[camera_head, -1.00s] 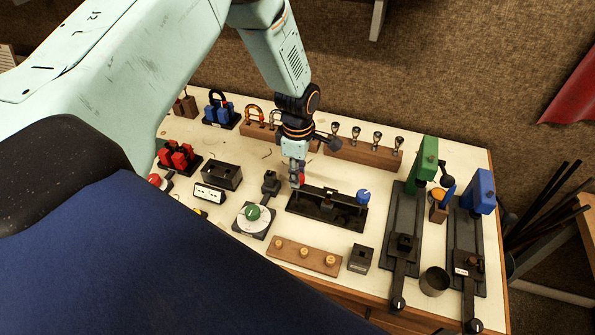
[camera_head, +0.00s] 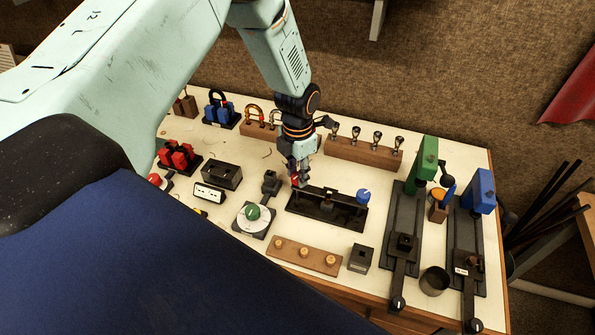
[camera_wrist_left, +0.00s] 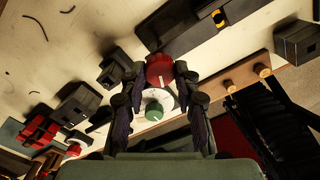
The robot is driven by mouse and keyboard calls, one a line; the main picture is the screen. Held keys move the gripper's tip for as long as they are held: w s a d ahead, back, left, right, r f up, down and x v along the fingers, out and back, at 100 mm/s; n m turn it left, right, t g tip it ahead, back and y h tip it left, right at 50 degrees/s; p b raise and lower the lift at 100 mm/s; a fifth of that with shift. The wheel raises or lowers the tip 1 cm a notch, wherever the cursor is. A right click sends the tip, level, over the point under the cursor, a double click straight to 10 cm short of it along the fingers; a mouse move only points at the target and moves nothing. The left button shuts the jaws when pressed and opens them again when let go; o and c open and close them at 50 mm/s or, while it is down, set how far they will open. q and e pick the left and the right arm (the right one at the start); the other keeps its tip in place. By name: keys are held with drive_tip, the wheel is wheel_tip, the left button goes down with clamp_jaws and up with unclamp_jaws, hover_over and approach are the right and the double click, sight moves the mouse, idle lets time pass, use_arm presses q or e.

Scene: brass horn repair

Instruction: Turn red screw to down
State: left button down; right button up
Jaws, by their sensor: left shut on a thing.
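The red screw (camera_head: 295,180) sits at the left end of a long black holder (camera_head: 325,212), mostly covered by my gripper in the head view. In the left wrist view it is a round red knob (camera_wrist_left: 159,70) with a short white mark on its lower side in the picture. My left gripper (camera_head: 298,178) reaches down over it, shut on it, with one finger on each side in the left wrist view (camera_wrist_left: 158,92). The blue screw (camera_head: 363,196) stands at the holder's right end. My right gripper is not in view.
A white dial with a green knob (camera_head: 253,213) stands just left of the holder. A wooden block with metal pieces (camera_head: 362,151) lies behind. A wooden strip with round knobs (camera_head: 303,256) lies in front. Black fixtures with green (camera_head: 427,158) and blue (camera_head: 483,190) blocks stand right.

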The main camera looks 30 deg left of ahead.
use_arm(q)
drive_tip(key=shift+w+r+n, duration=0.1)
drive_tip(key=shift+w+n, duration=0.05)
drive_tip(key=shift+n, duration=1.25)
drive_tip(key=c, duration=1)
unclamp_jaws()
